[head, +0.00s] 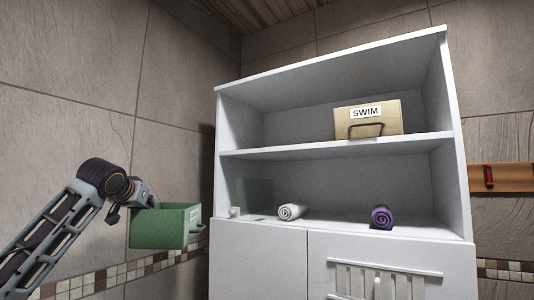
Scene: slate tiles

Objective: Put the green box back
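The green box (160,229) is an open-topped box with a pale label on its right side. It is in the air left of the white shelf unit (341,146), roughly level with the lower shelf. My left gripper (146,202) is at the box's upper left rim and seems shut on it; the fingertips are partly hidden. On the lower shelf's left part there is a faint greenish see-through patch (254,195) and a small green mark. My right gripper is not in view.
A white rolled towel (290,211) and a purple rolled towel (381,217) lie on the lower shelf. A small white block (235,212) sits at its left edge. A beige SWIM box (367,119) stands on the upper shelf. A wooden wall rail (502,178) is at right.

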